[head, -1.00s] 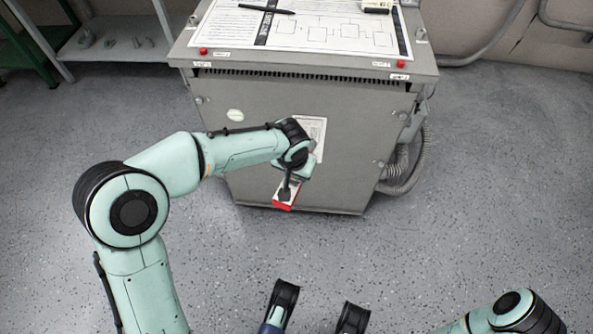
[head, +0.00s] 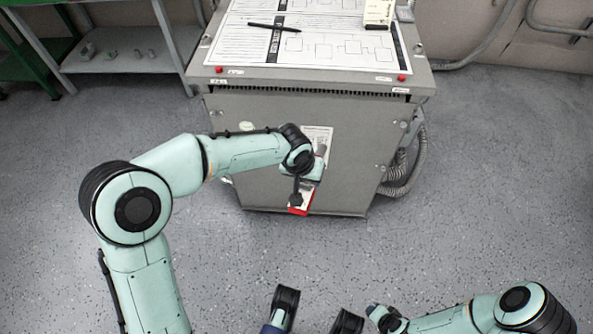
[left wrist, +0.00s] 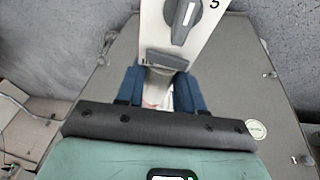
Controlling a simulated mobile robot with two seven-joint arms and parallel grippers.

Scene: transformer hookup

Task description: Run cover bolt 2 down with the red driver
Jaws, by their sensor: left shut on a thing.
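My left gripper (head: 303,181) is in front of the lower front panel of the grey transformer cabinet (head: 260,165). Small bolts show on the front panel, one at upper left (head: 209,113) and one at lower right (head: 381,168). I cannot tell which is bolt 2. The driver's tip is hidden.
A printed sheet (head: 330,50) with a pen (head: 273,27) lies on the cabinet top. Grey conduits (head: 400,170) run down its right side. A shelf (head: 125,60) stands at back left. The floor around is clear.

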